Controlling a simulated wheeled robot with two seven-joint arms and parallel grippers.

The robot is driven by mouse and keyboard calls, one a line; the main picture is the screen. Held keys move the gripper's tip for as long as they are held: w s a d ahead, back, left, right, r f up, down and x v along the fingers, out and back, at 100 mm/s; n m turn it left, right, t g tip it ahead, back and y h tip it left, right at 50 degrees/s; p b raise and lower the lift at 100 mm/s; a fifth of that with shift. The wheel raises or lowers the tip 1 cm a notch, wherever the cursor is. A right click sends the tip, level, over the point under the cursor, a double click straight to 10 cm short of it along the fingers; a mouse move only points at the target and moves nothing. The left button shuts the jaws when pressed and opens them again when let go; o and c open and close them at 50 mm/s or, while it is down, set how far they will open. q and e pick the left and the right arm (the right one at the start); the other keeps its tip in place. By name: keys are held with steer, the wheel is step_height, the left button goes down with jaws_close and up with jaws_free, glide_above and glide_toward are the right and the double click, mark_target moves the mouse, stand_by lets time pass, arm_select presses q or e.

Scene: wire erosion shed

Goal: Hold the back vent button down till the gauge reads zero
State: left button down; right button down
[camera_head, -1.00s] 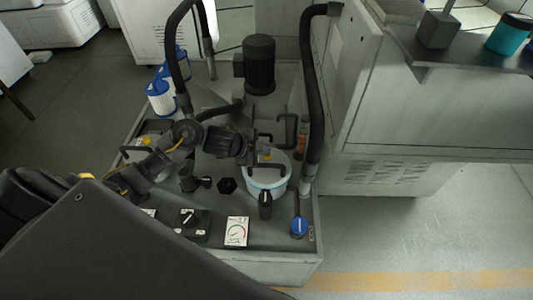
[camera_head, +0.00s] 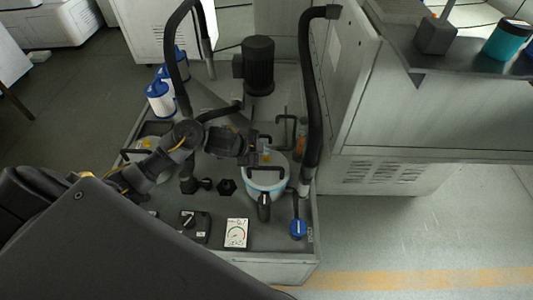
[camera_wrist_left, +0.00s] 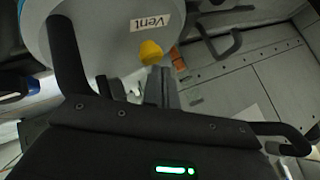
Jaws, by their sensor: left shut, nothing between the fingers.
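A yellow vent button (camera_head: 266,156) sits on the pale round lid of a housing (camera_head: 268,181). My left gripper (camera_head: 255,146) is shut and empty, right by this button. In the wrist view its fingertips (camera_wrist_left: 162,72) are close to the button's edge; I cannot tell whether they touch or press it. Another yellow button (camera_head: 147,143) is on a housing at the left, partly behind my arm. The white gauge (camera_head: 237,232) is at the front; its reading is too small to tell. My right gripper is not in view.
Black hoses (camera_head: 312,110) rise beside the housing, and a dark motor (camera_head: 258,66) stands behind. A blue valve knob (camera_head: 298,229) and a black switch box (camera_head: 194,226) are at the front. Blue-and-white filters (camera_head: 160,99) stand at the left. A grey machine cabinet is at the right.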

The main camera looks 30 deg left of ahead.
mark_target(264, 157)
arm_select(q)
steer(key=shift+a+r, duration=0.15)
steer(key=shift+r, duration=0.1)
step_height(264, 157, up, 5)
steer(key=p, duration=0.5)
steer(key=shift+p, duration=0.3)
